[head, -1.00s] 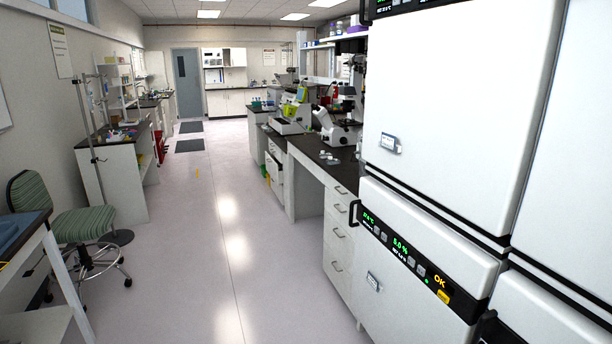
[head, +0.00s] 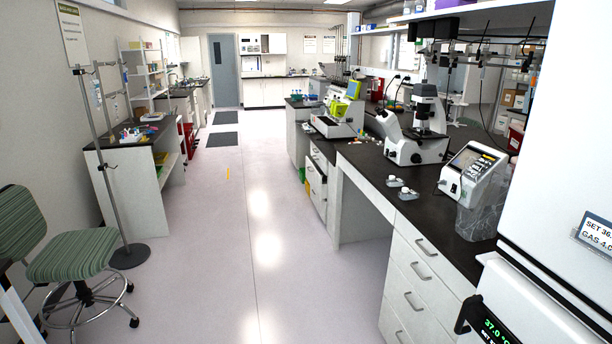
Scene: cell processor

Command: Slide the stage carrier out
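No stage carrier can be made out for sure at this distance. A white bench-top machine (head: 335,122) with a yellow-green framed screen stands on the dark bench further along on the right. A white microscope (head: 410,140) stands nearer on the same bench. A white device with a tilted display (head: 470,172) stands near the bench's close end. Neither of my grippers shows in the head view.
The dark bench (head: 425,209) with white drawers runs along the right. White incubators (head: 565,140) stand close at the right edge. A green chair (head: 80,250) and a metal pole stand (head: 108,165) are on the left. The floor aisle (head: 240,200) between is clear.

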